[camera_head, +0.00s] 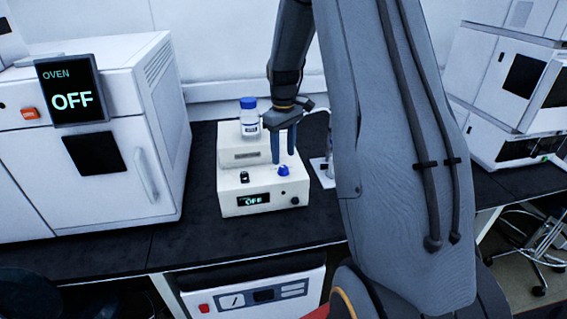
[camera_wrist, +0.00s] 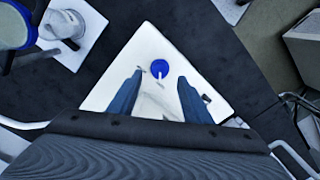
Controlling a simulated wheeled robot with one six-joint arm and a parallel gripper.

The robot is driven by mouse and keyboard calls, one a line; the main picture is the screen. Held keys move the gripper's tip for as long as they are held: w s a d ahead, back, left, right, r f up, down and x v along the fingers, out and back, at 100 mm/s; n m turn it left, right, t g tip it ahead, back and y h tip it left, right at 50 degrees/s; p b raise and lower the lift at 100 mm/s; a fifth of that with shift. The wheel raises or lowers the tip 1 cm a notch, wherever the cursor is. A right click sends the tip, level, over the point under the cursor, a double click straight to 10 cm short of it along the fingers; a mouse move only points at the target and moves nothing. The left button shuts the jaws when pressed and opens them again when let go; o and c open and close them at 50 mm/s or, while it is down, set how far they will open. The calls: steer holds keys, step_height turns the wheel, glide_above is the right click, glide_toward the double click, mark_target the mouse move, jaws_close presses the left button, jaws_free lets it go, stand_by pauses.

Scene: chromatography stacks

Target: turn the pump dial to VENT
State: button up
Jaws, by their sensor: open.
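The pump (camera_head: 232,204) is a white box on the dark bench, with a small display (camera_head: 253,199) that reads OFF. Its blue dial (camera_head: 284,170) sits on the sloped top face, right of a black knob (camera_head: 244,176). In the wrist view the blue dial (camera_wrist: 160,68) has a white pointer line and lies just beyond the fingertips, centred between them. My gripper (camera_head: 283,161) points down above the pump; its two dark blue fingers are apart with nothing between them, as the wrist view (camera_wrist: 163,86) also shows. No dial lettering is readable.
A blue-capped bottle (camera_head: 249,122) stands at the pump's back left. A white oven (camera_head: 88,185) with an OFF display is to the left. A stack of white instruments (camera_head: 497,95) is at the right. The bench front (camera_head: 150,245) is clear.

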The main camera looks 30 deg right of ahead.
mark_target(284, 167)
steer(key=shift+r+b, duration=0.3)
steer(key=shift+r, duration=1.2)
steer(key=s+a+m, duration=0.2)
steer(key=s+a, duration=0.6)
steer(key=s, duration=0.3)
steer(key=s+a+f+m+t, duration=0.1)
steer(key=s+a, duration=0.8)
steer(key=s, duration=0.3)
steer(key=shift+a+m+b, duration=0.15)
steer(key=shift+m+b, duration=0.25)
